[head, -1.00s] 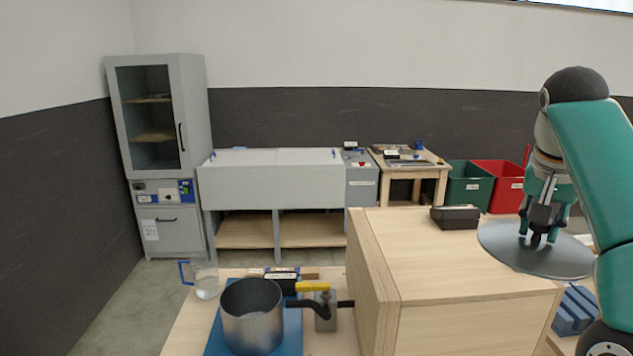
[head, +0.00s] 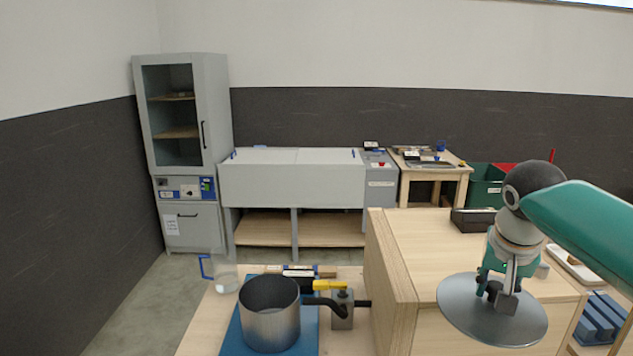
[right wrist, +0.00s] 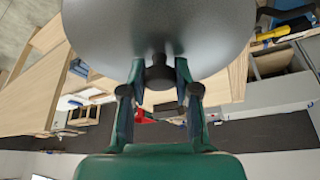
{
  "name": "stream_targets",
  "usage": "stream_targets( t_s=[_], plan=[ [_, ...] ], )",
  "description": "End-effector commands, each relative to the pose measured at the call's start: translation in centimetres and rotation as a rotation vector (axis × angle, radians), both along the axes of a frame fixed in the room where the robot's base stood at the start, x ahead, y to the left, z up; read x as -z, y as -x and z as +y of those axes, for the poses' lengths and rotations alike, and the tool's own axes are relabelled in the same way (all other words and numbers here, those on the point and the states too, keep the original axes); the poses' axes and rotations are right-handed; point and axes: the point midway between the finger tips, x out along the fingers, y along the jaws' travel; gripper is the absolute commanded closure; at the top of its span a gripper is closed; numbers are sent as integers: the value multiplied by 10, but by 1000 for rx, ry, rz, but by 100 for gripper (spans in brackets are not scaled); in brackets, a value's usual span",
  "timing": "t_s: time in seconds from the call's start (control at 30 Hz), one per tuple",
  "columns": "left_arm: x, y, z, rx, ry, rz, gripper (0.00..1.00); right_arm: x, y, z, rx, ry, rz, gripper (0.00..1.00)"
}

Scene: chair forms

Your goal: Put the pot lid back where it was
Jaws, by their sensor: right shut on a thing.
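The pot lid (head: 470,317) is a round grey metal disc with a dark knob. My right gripper (head: 497,292) is shut on its knob and holds it over the front part of the wooden box. In the right wrist view the lid (right wrist: 160,35) fills the top, with its knob between the fingers (right wrist: 160,75). The open steel pot (head: 270,322) stands upright on a blue mat (head: 310,330), left of the lid and the box. The left gripper is not in view.
A yellow-handled clamp (head: 330,286) stands right beside the pot. A glass jug (head: 224,273) with a blue handle stands behind the pot. Blue blocks (head: 603,318) lie at right.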

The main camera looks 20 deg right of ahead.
Motion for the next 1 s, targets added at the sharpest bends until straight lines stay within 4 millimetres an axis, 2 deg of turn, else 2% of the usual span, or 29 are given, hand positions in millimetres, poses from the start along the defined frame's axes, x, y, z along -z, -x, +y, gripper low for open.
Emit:
stream_targets(
  t_s=[0.4, 0.5, 0.6, 0.73, 0.83, 0.9, 1.0],
  plan=[
    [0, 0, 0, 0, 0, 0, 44, 184, -58, 152, -503, -3, 16, 100],
    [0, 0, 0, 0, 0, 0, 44, 224, -71, 185, -616, -3, 15, 100],
    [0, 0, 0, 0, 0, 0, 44, 254, -83, 210, -701, -1, 10, 100],
    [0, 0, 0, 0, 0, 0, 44, 280, -92, 232, -775, -1, 6, 100],
    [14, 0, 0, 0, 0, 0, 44, 293, -93, 232, -775, 2, 0, 100],
    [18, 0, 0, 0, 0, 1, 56, 296, -93, 232, -775, 1, 1, 100],
    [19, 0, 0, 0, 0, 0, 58, 297, -93, 231, -773, 1, 1, 100]
  ],
)
